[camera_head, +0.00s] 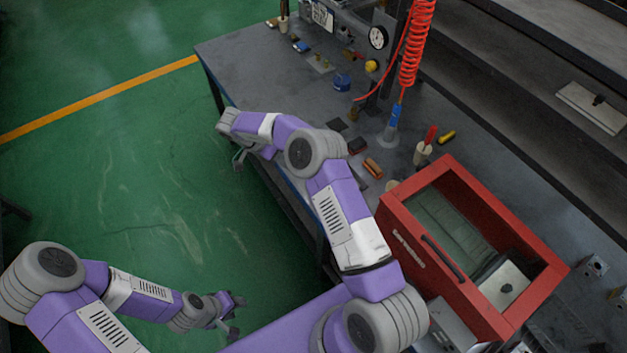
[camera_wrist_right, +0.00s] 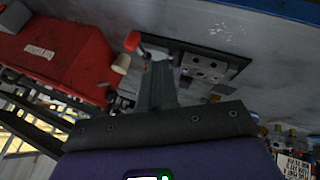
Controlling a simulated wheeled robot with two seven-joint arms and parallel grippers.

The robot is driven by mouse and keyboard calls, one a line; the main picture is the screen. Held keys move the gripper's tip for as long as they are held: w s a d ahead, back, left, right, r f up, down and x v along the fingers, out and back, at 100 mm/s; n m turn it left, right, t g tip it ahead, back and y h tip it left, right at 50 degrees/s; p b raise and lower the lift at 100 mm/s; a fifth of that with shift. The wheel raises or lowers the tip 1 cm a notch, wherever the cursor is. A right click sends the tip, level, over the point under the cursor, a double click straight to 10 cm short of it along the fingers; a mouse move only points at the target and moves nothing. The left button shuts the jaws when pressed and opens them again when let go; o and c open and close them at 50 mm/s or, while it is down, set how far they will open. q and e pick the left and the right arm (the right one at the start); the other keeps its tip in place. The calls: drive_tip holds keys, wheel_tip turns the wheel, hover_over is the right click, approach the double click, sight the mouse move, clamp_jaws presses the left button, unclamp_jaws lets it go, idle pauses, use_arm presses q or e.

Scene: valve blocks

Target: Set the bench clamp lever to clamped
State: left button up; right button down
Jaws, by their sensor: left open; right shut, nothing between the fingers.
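A dark plate with a grey holed block (camera_wrist_right: 205,68) lies on the bench in the right wrist view. A red-tipped lever (camera_wrist_right: 132,42), apparently the clamp lever, stands at the plate's left end; its exact setting cannot be told. In the head view I cannot make out the lever, and my right arm covers part of the bench. My right gripper (camera_wrist_right: 158,85) is shut and empty, with its fingers pointing toward the plate. In the head view the right gripper (camera_head: 240,157) is beside the bench's left edge. My left gripper (camera_head: 232,313) is open and empty over the green floor.
A cup with a red-handled tool (camera_head: 422,153), a coiled red hose (camera_head: 412,50) and several small parts stand farther back. The floor left of the bench is clear.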

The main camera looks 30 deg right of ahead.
drive_tip(key=x, duration=0.9)
drive_tip(key=shift+s+d+f, duration=0.1)
drive_tip(key=shift+d+f, duration=0.15)
drive_tip(key=shift+s+d, duration=0.3)
drive_tip(key=shift+s, duration=0.3)
drive_tip(key=shift+s+d, duration=0.25)
drive_tip(key=shift+s, duration=0.35)
drive_tip(key=shift+s+d, duration=0.25)
drive_tip(key=shift+s, duration=0.4)
